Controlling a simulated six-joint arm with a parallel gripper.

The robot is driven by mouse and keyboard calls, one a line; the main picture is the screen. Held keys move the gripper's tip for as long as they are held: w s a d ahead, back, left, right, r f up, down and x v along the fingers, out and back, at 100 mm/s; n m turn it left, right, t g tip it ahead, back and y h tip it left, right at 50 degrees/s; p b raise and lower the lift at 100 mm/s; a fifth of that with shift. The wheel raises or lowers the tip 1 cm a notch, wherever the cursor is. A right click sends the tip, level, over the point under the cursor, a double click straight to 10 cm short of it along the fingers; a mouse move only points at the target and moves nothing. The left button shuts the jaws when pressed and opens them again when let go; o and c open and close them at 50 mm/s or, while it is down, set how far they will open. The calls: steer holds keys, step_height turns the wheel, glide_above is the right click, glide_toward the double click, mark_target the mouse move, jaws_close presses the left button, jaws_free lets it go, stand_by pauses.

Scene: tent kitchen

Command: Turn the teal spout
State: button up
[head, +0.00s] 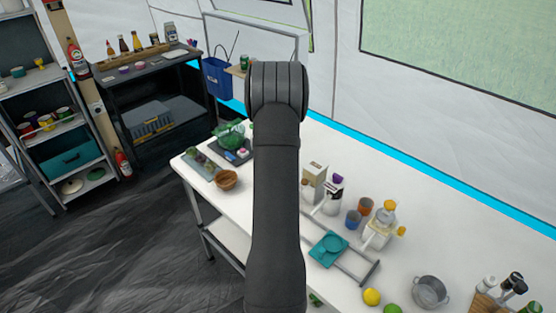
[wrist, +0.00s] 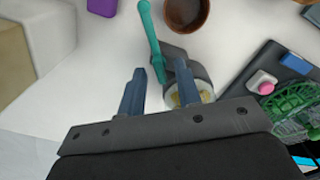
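The teal spout (wrist: 150,35) shows in the wrist view as a long, thin bar running from the top edge down toward my gripper. Its lower end meets a grey part beside a round, pale-rimmed container (wrist: 190,94), partly hidden by my right finger. My gripper (wrist: 159,71) is open, with its two blue-grey fingers apart. The spout's lower end appears between the fingertips in the picture; I cannot tell whether either finger touches it. In the head view my arm hides my gripper, and I cannot make out the spout there.
A brown bowl (wrist: 187,13) lies beyond the right finger. A dark tray (wrist: 252,68) with green items is at right. A beige box (wrist: 15,50) and a purple item (wrist: 102,7) are at left. Bottles, cups and a teal tray (head: 328,248) stand on the white table.

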jaws_close()
steer(key=shift+m, duration=0.3)
steer(key=m, duration=0.3)
steer(key=shift+m, duration=2.4)
jaws_free()
steer(key=shift+r, duration=0.1)
